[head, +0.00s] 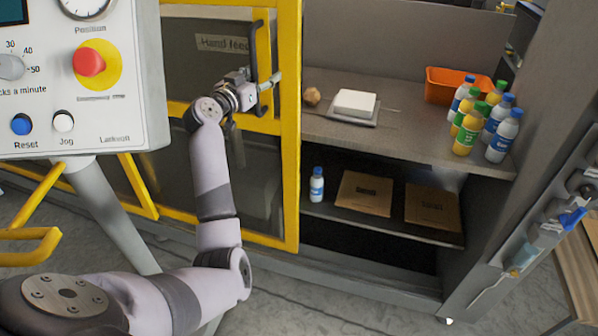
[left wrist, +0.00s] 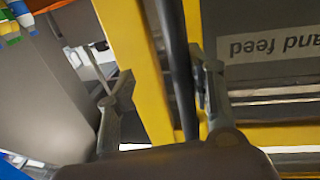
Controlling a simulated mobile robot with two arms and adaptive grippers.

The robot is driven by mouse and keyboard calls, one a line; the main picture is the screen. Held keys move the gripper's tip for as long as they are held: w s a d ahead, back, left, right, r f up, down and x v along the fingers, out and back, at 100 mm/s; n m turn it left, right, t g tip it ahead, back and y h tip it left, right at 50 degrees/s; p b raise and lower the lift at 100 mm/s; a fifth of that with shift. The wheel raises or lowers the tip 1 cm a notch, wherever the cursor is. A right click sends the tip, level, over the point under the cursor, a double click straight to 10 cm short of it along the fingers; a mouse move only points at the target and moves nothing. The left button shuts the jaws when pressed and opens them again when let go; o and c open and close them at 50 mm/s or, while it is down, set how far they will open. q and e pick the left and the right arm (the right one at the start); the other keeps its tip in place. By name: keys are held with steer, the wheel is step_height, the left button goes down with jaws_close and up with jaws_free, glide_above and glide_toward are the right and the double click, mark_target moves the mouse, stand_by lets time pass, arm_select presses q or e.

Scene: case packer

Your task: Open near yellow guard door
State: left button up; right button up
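The near yellow guard door (head: 289,130) has a yellow frame around dark panels and a "Hand feed" label. It stands left of the open shelves, and I cannot tell whether it is fully closed. Its dark upright bar handle (head: 262,48) is near the frame's right edge. My left gripper (head: 268,82) is at the lower part of this handle. In the left wrist view, the handle (left wrist: 176,60) passes between the spread fingers of my left gripper (left wrist: 162,92). It is close to the right finger, with a clear gap to the left finger. My right gripper is out of view.
A control panel (head: 110,122) with a red stop button is at the upper left. The shelf (head: 400,135) at right holds several bottles, an orange bin (head: 440,84) and a white block (head: 355,103). Flat brown boxes (head: 364,193) lie below. A yellow rail (head: 30,255) is at lower left.

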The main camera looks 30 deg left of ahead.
mark_target(292, 77)
arm_select(q)
steer(key=w+d+p, duration=0.2)
steer(key=d+p, duration=0.5)
steer(key=d, duration=0.1)
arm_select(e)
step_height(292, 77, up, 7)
arm_select(q)
steer(key=s+b, duration=0.5)
steer(key=s, duration=0.7)
steer(key=w+d+f+g+b, duration=0.1)
steer(key=w+d+f+g, duration=0.1)
steer(key=f, duration=1)
steer(key=w+d+f+g+h+b, duration=0.1)
steer(key=w+d+f+g+b, duration=0.1)
steer(key=f, duration=1)
steer(key=shift+w+d+f+n+g, duration=0.3)
steer(key=shift+w+d+g, duration=0.1)
steer(key=shift+d, duration=0.45)
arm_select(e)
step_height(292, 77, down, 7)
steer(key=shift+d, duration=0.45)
